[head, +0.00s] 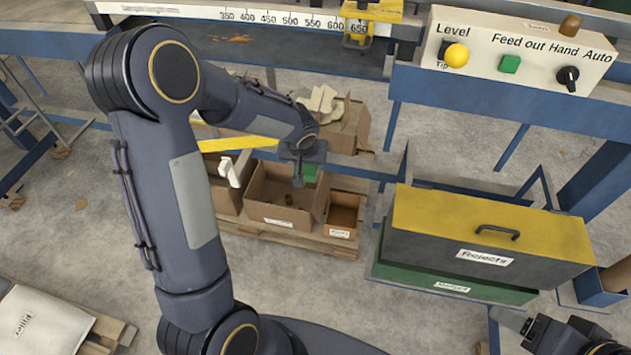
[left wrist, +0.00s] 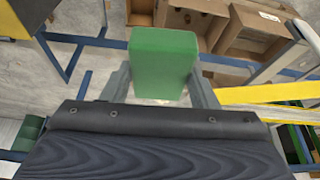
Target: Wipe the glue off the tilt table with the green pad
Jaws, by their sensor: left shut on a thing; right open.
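The green pad (head: 311,174) is in my left gripper (head: 304,168), held in the air over the open cardboard boxes. In the left wrist view the pad (left wrist: 163,62) stands out between the two grey fingers. The pad is well apart from that surface. My left arm covers part of its left side. My right gripper (head: 527,328) is open and empty at the lower right.
A control panel (head: 520,50) with a yellow knob and green button stands top right. A yellow-lidded rejects box (head: 490,215) is at the right. Open cardboard boxes (head: 285,195) sit on a pallet below the pad. A blue frame rail (head: 365,170) and yellow bar (head: 238,144) are close to the left gripper.

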